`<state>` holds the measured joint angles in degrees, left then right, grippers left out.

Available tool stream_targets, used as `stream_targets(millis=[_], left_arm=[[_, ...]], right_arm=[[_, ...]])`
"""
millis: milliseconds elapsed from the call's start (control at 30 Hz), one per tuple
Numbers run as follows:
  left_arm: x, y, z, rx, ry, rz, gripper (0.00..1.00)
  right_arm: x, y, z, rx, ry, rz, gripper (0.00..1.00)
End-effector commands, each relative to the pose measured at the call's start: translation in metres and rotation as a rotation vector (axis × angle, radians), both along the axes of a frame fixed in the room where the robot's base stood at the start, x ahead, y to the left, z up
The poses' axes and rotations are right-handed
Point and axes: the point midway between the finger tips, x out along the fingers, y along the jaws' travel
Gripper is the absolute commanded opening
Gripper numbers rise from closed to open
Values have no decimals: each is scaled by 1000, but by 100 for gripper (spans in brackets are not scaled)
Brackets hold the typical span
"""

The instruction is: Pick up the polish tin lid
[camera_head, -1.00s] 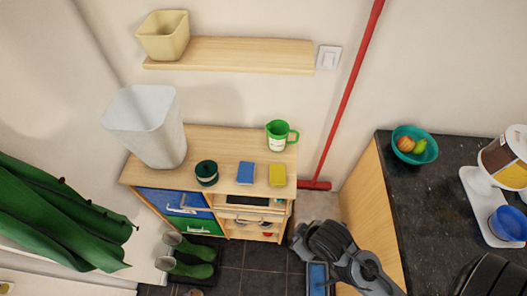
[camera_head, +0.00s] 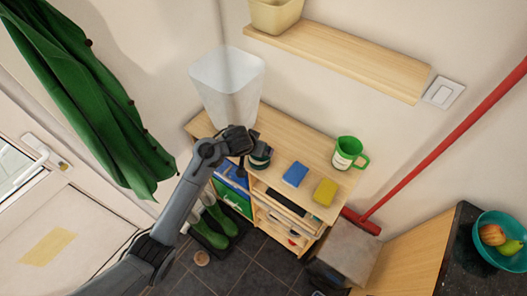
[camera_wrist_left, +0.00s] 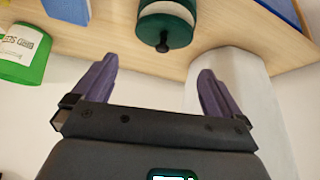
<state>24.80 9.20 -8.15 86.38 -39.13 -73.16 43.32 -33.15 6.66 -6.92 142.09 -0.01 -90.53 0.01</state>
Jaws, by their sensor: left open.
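A dark green round tin (camera_head: 260,157) with a pale band stands on the wooden cabinet top, partly hidden by my left gripper in the head view. It also shows at the top of the left wrist view, cut by the frame edge. Its dark green lid (camera_wrist_left: 172,24) has a black knob (camera_wrist_left: 163,44). My left gripper (camera_head: 243,168) is beside the tin in the head view. In the left wrist view it is open (camera_wrist_left: 153,72), its fingers apart with nothing between them; the knob shows beyond the gap. My right gripper is out of view.
A white bin (camera_head: 226,88) stands close behind the tin. A blue sponge (camera_head: 295,174), a yellow sponge (camera_head: 325,192) and a green mug (camera_head: 348,153) are to its right. A wall shelf (camera_head: 340,60) is above. A green coat (camera_head: 85,95) hangs at left.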

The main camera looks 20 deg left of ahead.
Motion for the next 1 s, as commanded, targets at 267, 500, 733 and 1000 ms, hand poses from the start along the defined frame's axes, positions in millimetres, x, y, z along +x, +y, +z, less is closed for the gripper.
stream_targets(millis=[267, 500, 733, 1000], left_arm=[[17, 0, -28, 1, 1, 2, 100], [23, 0, -38, 2, 2, 1, 100], [38, 1, -62, 2, 2, 1, 100], [47, 0, -75, 1, 0, 3, 100]], right_arm=[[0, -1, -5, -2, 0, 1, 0], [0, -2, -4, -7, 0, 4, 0], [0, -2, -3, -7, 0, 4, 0], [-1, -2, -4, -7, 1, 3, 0]])
